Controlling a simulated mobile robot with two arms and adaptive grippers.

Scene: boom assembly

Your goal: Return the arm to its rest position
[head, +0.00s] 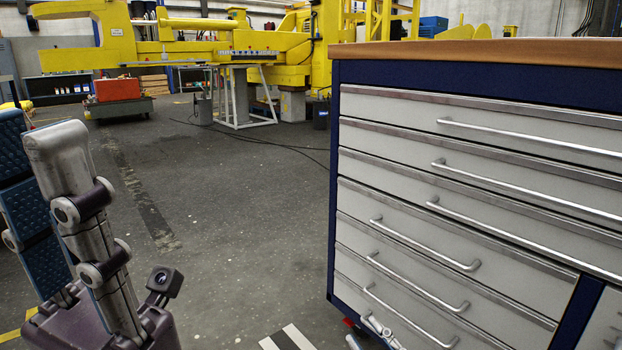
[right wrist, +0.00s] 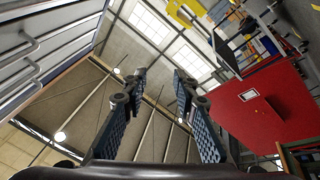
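A drawer cabinet (head: 440,78) with a wooden top fills the right side. A yellow boom (head: 200,40) and a red box (head: 117,89) stand at the back. The grey floor (head: 240,215) between is mostly clear. A red cabinet (right wrist: 262,112) shows in the wrist view.

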